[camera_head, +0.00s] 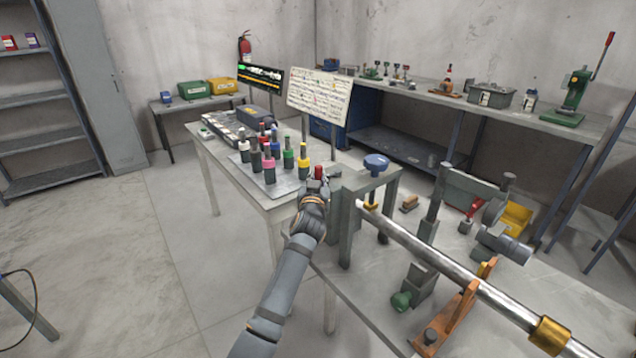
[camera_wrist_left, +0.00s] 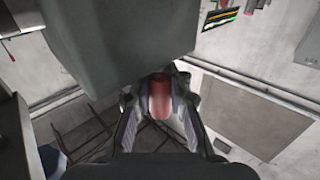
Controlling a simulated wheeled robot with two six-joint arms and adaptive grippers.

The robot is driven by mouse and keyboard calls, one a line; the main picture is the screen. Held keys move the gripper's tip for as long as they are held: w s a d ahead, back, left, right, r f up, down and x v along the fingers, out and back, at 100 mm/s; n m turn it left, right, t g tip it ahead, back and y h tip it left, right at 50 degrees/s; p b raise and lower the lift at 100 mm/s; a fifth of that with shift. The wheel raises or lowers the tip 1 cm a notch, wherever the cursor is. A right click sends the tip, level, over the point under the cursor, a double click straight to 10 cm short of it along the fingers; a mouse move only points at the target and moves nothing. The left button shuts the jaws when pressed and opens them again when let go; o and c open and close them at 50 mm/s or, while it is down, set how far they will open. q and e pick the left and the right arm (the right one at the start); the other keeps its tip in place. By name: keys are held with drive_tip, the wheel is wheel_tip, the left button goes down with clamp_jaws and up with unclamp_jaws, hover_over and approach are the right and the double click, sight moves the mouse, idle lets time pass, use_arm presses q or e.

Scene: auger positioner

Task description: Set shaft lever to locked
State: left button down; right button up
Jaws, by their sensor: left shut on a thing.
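My left gripper (camera_head: 316,187) is shut on a red knob (camera_head: 319,172), which appears to be the grip of the shaft lever. In the left wrist view the red knob (camera_wrist_left: 160,98) sits between the two fingers (camera_wrist_left: 160,120), beside a large grey block (camera_wrist_left: 120,40). The lever's arm and pivot are hidden by the gripper and the stand, so I cannot tell its setting. My right gripper is out of view.
A blue round handwheel (camera_head: 376,161) tops the grey stand. Several tool holders with coloured collars stand on a plate (camera_head: 262,184) at the left. An orange bracket (camera_head: 455,318) and a green-knobbed block (camera_head: 415,288) lie near the shaft. Open floor (camera_head: 120,250) is at the left.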

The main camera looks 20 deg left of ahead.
use_arm(q)
drive_tip(key=shift+s+f, duration=0.1)
drive_tip(key=shift+f, duration=0.35)
drive_tip(key=c, duration=1.7)
unclamp_jaws()
drive_tip(key=o, duration=0.4)
drive_tip(key=shift+s+d+r, duration=0.15)
drive_tip(key=shift+s+r, duration=0.15)
drive_tip(key=shift+r, duration=0.15)
drive_tip(key=shift+o, duration=0.2)
drive_tip(key=shift+w, duration=0.1)
drive_tip(key=v, duration=1.2)
